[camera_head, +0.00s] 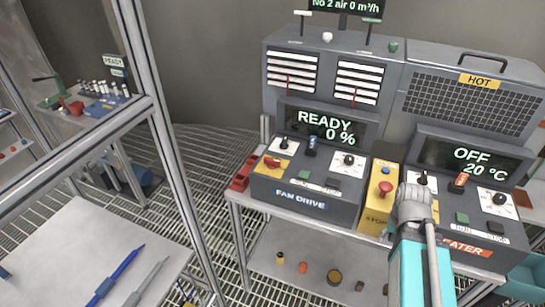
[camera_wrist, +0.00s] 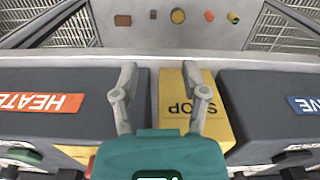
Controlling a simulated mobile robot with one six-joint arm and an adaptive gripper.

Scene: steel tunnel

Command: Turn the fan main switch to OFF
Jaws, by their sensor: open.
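The fan drive unit (camera_head: 305,195) stands on the bench in the head view, its display reading READY 0 %. On its sloped front, a red handle on a yellow plate (camera_head: 272,163) at the left looks like the main switch; its exact setting is too small to tell. A black knob on a white plate (camera_head: 283,144) sits above it. My gripper (camera_wrist: 160,68) is open and empty in the wrist view, its fingers pointing toward the bench front, over the yellow STOP box. In the head view my arm stands right of the fan drive, partly covering the heater unit.
The yellow STOP box (camera_head: 380,200) with a red button (camera_head: 385,188) stands between the fan drive and the heater unit (camera_head: 465,215), whose display reads OFF 20 °C. A metal frame post (camera_head: 165,130) and a table with pens (camera_head: 75,240) are at left.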

